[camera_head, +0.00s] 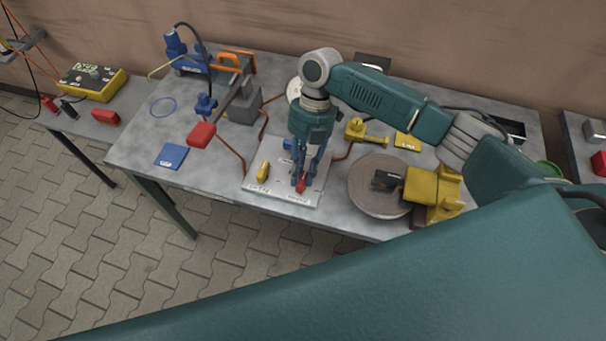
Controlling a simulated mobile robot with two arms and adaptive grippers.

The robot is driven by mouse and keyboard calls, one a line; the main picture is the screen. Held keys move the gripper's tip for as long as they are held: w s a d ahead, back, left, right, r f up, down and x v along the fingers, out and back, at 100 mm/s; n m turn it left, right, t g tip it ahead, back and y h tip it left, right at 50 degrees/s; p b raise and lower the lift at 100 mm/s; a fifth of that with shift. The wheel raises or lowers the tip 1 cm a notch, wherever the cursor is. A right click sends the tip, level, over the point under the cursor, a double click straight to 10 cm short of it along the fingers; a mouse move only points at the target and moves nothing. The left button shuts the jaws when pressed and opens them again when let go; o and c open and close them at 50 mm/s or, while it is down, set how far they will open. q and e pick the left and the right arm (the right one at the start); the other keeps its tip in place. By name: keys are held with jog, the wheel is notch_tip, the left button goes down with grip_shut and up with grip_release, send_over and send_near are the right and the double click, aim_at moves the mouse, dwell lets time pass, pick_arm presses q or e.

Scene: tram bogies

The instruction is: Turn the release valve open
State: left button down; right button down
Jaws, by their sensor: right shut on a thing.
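A light grey valve plate (280,194) lies on the metal table and has small labels along its front edge. A small red handle (301,187), which seems to be the release valve's, stands at the plate's front right. My right gripper (304,180) points down from above and is shut on this red handle. Its fingers hide part of the handle and the fittings behind, so the handle's exact angle is hard to tell. A yellow handle (263,171) stands apart on the plate's left side. My left gripper is not in view.
A round brown disc (376,186) and a yellow clamp-like part (432,192) sit close to the right. A blue pad (171,156) lies at the left, with bare table around it.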

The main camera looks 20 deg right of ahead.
jog(key=shift+a+n, duration=0.1)
jog(key=shift+n, duration=0.5)
jog(key=c, duration=1.5)
grip_release()
jog(key=v, duration=1.2)
jog(key=shift+w+a, duration=0.1)
jog(key=shift+a, duration=0.1)
